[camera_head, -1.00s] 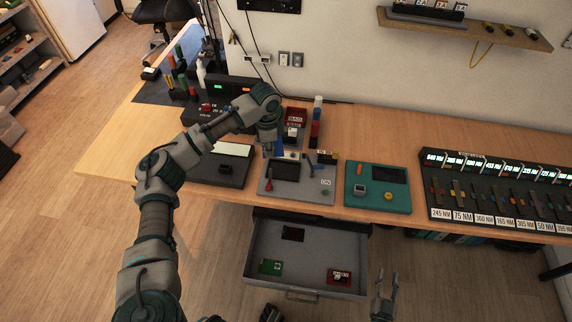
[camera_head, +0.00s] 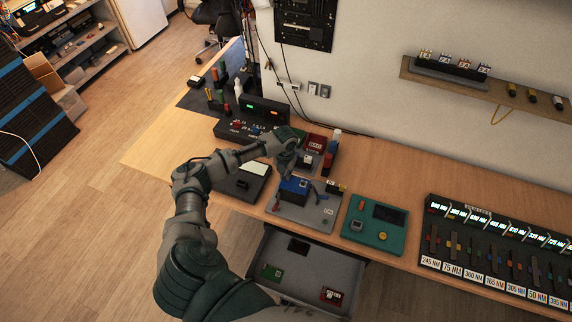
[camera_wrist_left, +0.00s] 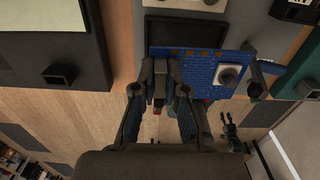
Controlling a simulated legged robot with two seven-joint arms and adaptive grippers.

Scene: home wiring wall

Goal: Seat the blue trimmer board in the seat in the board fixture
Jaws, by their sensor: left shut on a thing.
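The blue trimmer board (camera_head: 293,187) is at the back left of the grey board fixture (camera_head: 318,212), over its dark seat area. My left gripper (camera_head: 287,172) is shut on the board from above. The dark seat (camera_wrist_left: 185,30) shows beyond the board's edge. I cannot tell whether the board touches the fixture. A small dark shape like my right gripper (camera_wrist_left: 230,128) shows in the left wrist view; its fingers are unclear.
A black pad (camera_head: 245,182) lies left of the fixture and a teal board (camera_head: 375,225) right of it. A red bin (camera_head: 315,142) stands behind. An open drawer (camera_head: 300,270) with a few boards juts out below. A labelled rack (camera_head: 495,250) fills the right.

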